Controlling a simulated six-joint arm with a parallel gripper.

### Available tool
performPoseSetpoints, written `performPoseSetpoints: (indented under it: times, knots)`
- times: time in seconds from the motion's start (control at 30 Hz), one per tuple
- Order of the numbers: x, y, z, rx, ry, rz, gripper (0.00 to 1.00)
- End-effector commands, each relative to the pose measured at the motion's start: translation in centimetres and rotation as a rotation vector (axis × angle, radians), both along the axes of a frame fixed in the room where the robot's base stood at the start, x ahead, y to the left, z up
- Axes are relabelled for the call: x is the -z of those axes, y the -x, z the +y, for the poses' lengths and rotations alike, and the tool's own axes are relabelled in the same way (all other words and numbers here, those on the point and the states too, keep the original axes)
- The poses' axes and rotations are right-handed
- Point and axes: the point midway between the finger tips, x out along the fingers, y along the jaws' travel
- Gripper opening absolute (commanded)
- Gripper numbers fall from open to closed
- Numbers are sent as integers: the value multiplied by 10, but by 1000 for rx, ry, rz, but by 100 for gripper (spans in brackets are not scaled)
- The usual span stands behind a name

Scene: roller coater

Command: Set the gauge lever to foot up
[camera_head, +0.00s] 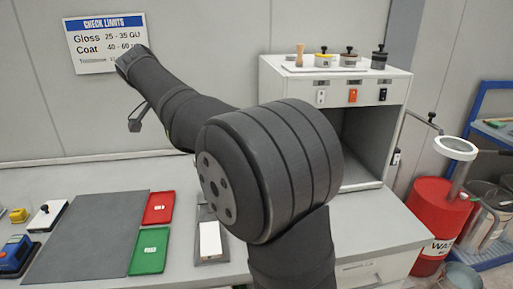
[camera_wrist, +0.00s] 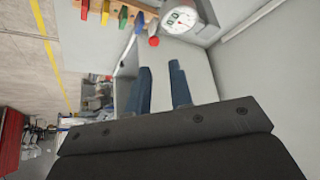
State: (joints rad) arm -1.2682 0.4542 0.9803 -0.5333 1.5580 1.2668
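A round white dial gauge (camera_wrist: 182,19) with a needle is at the top of the wrist view. A small red knob (camera_wrist: 154,42) shows just below and left of it; it looks like the end of a lever, but I cannot make out the lever's position. My gripper (camera_wrist: 158,72) is open, its two dark blue fingers apart with nothing between them. The fingertips point toward the red knob and gauge and appear clear of both. In the head view my arm hides much of the middle, and I cannot find the gauge there.
A wooden rack (camera_wrist: 128,6) with coloured handles is near the gauge. In the head view, a grey mat (camera_head: 85,235), a red tray (camera_head: 158,208) and a green tray (camera_head: 148,250) lie on the bench. A white cabinet (camera_head: 286,80) and red waste drum (camera_head: 437,212) stand at right.

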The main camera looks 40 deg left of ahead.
Motion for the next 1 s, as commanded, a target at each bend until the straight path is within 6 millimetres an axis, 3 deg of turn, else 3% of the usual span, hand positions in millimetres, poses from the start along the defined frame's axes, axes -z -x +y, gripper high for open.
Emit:
performPoseSetpoints:
  times: [0.03,0.1,0.6,0.8,1.0]
  knots:
    - [0,-2,-2,-25,8,5,10]
    - [1,-5,-5,-84,28,15,0]
    - [2,-26,-36,-739,212,33,0]
    - [2,-30,-43,-891,254,13,0]
    - [2,-31,-45,-938,268,5,0]
